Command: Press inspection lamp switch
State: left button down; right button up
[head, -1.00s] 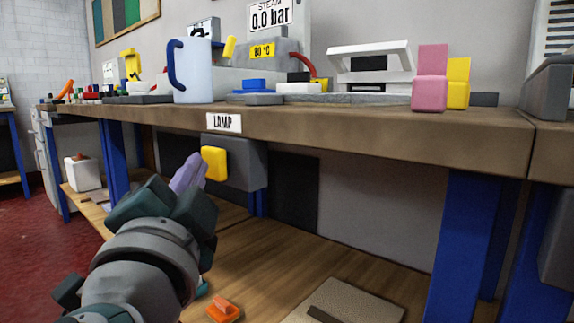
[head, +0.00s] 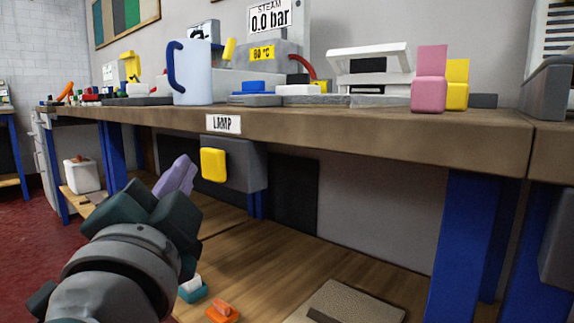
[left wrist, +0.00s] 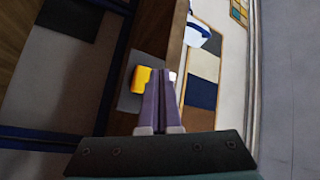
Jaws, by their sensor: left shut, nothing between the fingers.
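The lamp switch is a yellow button (head: 213,164) on a dark grey box (head: 247,165) under the front edge of the bench, below a white "LAMP" sign (head: 223,124). My left gripper (head: 188,162) is shut and empty, its purple fingers pointing up toward the button from its left. In the head view a small gap shows between fingertips and button. In the left wrist view the shut fingers (left wrist: 163,76) stand beside the yellow button (left wrist: 141,78), partly covering it. My right gripper is in neither view.
The brown bench top (head: 390,122) overhangs the switch box. A blue-handled jug (head: 195,72), pink blocks (head: 429,92) and other items stand on it. Below are a wooden shelf (head: 265,265) with an orange item (head: 222,312), and blue legs (head: 465,235).

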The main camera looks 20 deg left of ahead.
pick_arm(q)
jog(key=s+a+b, duration=0.1)
jog(key=s+a, duration=0.1)
jog(key=s, duration=0.3)
jog(key=shift+s+a, duration=0.15)
jog(key=shift+s, duration=0.15)
dwell(0.4)
